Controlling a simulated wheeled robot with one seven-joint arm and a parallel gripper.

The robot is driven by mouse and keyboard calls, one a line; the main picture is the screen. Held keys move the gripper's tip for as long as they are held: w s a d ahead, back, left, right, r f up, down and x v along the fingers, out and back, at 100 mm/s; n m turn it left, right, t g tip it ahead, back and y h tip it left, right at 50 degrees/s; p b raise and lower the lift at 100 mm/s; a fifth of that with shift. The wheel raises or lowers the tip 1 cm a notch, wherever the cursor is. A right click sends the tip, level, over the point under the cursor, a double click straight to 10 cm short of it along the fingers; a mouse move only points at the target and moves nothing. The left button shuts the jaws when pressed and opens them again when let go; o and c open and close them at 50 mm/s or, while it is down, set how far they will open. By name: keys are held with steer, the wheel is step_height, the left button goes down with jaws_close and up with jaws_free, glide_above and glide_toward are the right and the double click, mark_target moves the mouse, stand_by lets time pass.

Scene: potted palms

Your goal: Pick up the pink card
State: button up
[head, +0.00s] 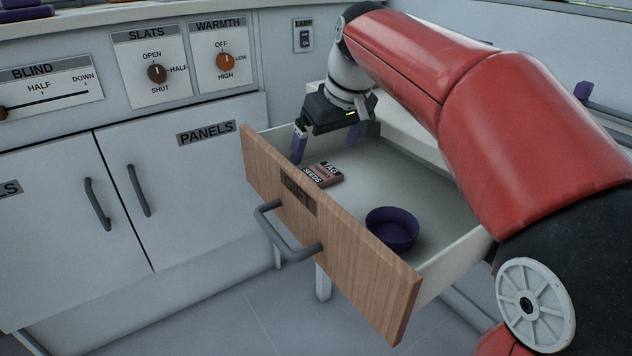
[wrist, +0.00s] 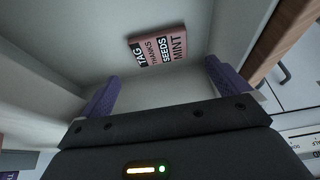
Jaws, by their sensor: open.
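Pink card-like pieces (head: 326,173) lie flat in the open drawer (head: 399,290), close behind its wooden front. In the wrist view, one pink part (wrist: 142,50) reads TAG and THANKS, and the part beside it (wrist: 173,43) reads SEEDS and MINT. They lie against each other; I cannot tell whether they overlap. My gripper (head: 333,148) is open and empty, its purple fingers apart, above the drawer just behind the pink pieces. In the wrist view the pieces lie ahead of the gap between the fingertips (wrist: 163,84), apart from them.
A dark purple bowl (head: 392,229) stands in the drawer to the right of the pink pieces. The drawer's wooden front with its grey handle (head: 285,240) and its side walls surround the space. Panels with knobs (head: 157,73) are on the cabinet at left. The drawer floor between is bare.

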mark_target(316, 174)
steer(key=b+x, duration=0.1)
steer(key=x, duration=0.6)
steer(key=shift+f+b, duration=0.35)
steer(key=shift+f, duration=0.1)
steer(key=c, duration=0.8)
steer(key=shift+r, duration=0.15)
